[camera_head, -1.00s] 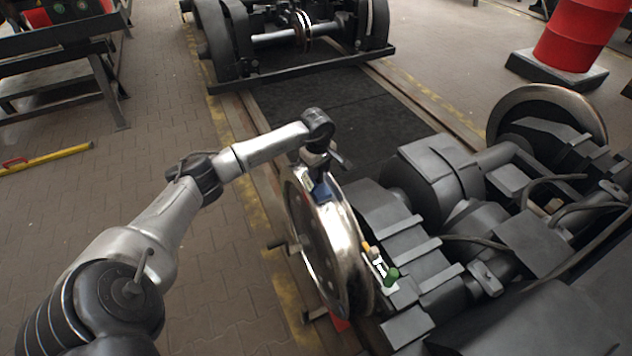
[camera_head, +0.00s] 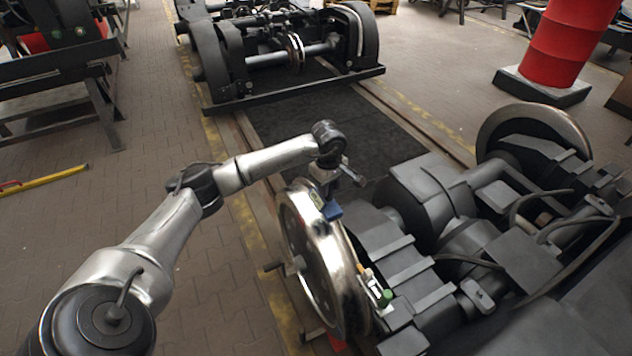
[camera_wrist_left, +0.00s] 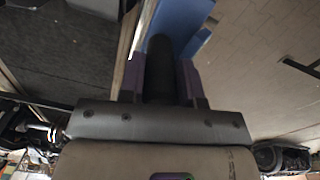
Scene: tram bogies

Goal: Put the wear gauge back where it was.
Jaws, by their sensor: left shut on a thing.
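My left gripper (camera_head: 328,186) is over the top of the near wheel (camera_head: 318,255). It is shut on a blue object, which I take to be the wear gauge (camera_head: 333,210). In the head view the gauge hangs below the fingers, close to the wheel rim; I cannot tell whether it touches. In the left wrist view the blue gauge (camera_wrist_left: 180,22) shows beyond the purple fingers (camera_wrist_left: 160,75), with a dark round grip between them. Its lower end is hidden there. My right gripper is not in view.
A green-capped bottle (camera_head: 385,298) and small items stand on the bogie frame (camera_head: 400,262) right of the wheel. A crank handle (camera_head: 275,266) sticks out left of the wheel. Another bogie (camera_head: 290,55) stands at the back. The paved floor (camera_head: 150,130) at left is mostly clear.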

